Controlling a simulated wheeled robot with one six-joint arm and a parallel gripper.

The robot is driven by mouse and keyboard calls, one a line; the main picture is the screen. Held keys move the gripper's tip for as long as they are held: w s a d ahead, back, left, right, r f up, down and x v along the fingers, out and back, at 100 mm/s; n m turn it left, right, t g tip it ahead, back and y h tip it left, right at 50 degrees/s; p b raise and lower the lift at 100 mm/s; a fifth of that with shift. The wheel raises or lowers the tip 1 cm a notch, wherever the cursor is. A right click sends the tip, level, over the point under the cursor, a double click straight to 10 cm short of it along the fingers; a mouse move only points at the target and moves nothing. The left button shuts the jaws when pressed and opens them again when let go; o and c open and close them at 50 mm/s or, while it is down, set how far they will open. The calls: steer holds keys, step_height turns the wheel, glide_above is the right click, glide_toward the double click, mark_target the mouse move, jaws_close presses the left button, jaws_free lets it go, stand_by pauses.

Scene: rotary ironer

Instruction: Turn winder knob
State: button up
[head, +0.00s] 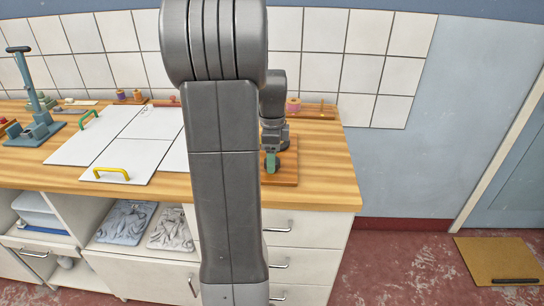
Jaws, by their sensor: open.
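A green part (271,162), which looks like the winder knob, stands at the right end of the worktop on a reddish wooden board (288,177). My grey arm hides the left side of it and most of the winder. My gripper (276,146) points down right above the green part. The gripper is open, but its fingers are small and partly hidden. I cannot tell whether they touch the knob or are around it.
The wooden worktop (325,165) carries white panels with a green handle (90,119) and a yellow handle (111,174). A teal press (38,95) stands far left. A pink spool (293,104) sits behind my gripper. Worktop right of the board is clear.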

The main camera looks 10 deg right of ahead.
steer(key=shift+f, duration=0.1)
steer(key=c, duration=1)
steer(key=shift+o, duration=0.2)
steer(key=shift+n, duration=0.4)
steer(key=n+p, duration=0.1)
steer(key=n, duration=0.2)
steer(key=shift+n+p, duration=0.4)
steer(key=n+p, duration=0.1)
steer(key=n, duration=0.4)
steer(key=n+p, duration=0.1)
steer(key=n, duration=0.9)
steer(key=shift+p, duration=0.4)
